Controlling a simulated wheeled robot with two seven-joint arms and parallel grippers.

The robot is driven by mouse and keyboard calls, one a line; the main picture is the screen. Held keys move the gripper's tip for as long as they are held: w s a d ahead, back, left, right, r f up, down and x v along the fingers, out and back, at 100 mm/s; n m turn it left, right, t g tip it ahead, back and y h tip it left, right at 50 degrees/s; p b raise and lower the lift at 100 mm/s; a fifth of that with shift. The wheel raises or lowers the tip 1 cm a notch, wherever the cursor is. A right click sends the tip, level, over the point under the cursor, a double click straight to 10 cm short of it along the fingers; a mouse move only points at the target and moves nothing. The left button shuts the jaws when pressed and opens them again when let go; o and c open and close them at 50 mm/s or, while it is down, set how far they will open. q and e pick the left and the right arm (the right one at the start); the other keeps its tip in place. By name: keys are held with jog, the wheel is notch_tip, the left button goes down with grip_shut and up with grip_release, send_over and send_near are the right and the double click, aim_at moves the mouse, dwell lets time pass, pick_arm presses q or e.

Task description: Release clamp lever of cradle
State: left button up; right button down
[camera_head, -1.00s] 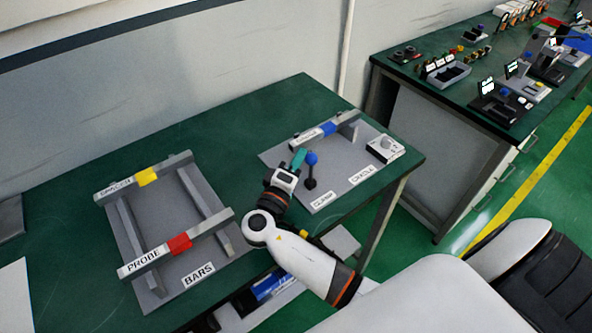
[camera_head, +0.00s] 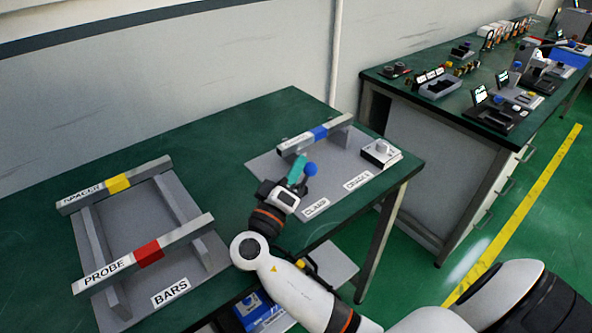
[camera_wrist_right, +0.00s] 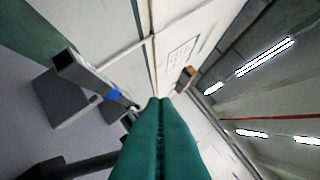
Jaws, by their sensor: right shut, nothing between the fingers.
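The cradle plate (camera_head: 262,164) lies on the green table and bears the CLAMP label (camera_head: 315,207) and CRADLE label (camera_head: 357,181). The clamp lever's blue knob (camera_head: 310,169) shows just right of my right gripper's teal fingers (camera_head: 299,166); its shaft is mostly hidden behind the gripper. The fingers are shut and empty, beside the knob; I cannot tell if they touch it. In the right wrist view the fingers (camera_wrist_right: 158,132) are pressed together, with a dark rod at lower left. A grey bar with a blue band (camera_head: 320,133) rests at the plate's back. My left gripper is not in view.
The BARS rack (camera_head: 197,276) with PROBE and SPACER bars stands to the left. A second table with equipment (camera_head: 440,85) stands at the right. Bare table lies between rack and cradle plate.

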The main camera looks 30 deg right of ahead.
jog(key=b+v, duration=0.2)
jog(key=v, duration=0.4)
jog(key=shift+s+a+f, duration=0.15)
jog(key=shift+f, duration=0.05)
jog(key=shift+s+a+b, duration=0.2)
jog(key=shift+a+b, duration=0.1)
jog(key=shift+a, duration=0.15)
jog(key=shift+s+f, duration=0.1)
